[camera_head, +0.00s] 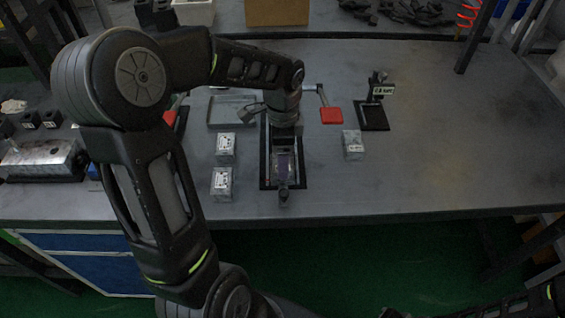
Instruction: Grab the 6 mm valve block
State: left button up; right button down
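Small silver-grey blocks with pale labels stand on the grey table: one (226,147) and another just nearer (222,182) left of my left gripper, and one (353,145) to its right. The label print is too small to read, so I cannot tell which is the 6 mm valve block. My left gripper (284,190) points down over a black-framed fixture (266,180) between these blocks, apart from all three. Its fingers are dark and small here, and I cannot tell whether they are open or shut. My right gripper is not in view.
A shallow grey tray (217,125) lies behind the left blocks. A red pad (331,116) and a black stand (374,117) are at the right. A metal machine block (42,160) sits at far left. The table's right side is clear.

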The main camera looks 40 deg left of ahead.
pick_arm(q)
jog(key=c, duration=1.4)
notch_tip(320, 180, up, 10)
jog(key=shift+r, duration=0.1)
dwell(0.4)
